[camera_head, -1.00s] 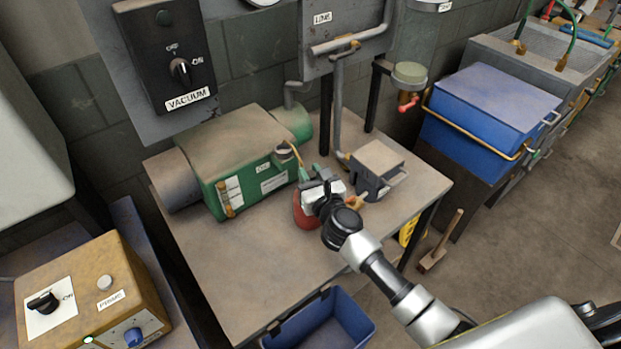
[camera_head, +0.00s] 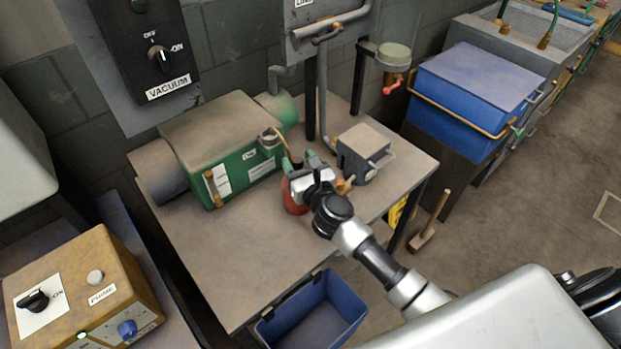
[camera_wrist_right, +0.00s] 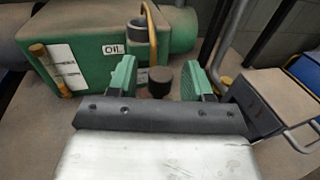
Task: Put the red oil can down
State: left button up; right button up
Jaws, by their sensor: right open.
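The red oil can (camera_head: 293,201) stands on the workbench (camera_head: 235,270), in front of the green oil machine and left of the small grey box. My right gripper (camera_head: 300,163) is over the can and hides much of it. Its green fingertips are spread apart. In the right wrist view the fingers of the right gripper (camera_wrist_right: 159,80) are open, with a dark round cap (camera_wrist_right: 160,82) between them and gaps on both sides. The can's body is hidden there by the gripper. My left gripper is not in view.
The green machine (camera_head: 225,145) stands close behind the can. The grey box with a handle (camera_head: 363,152) is close on the right. A blue bin (camera_head: 315,310) is below the bench's front edge. The bench's front left is clear.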

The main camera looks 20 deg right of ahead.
jog(key=s+d+b, duration=0.1)
jog(key=s, duration=1)
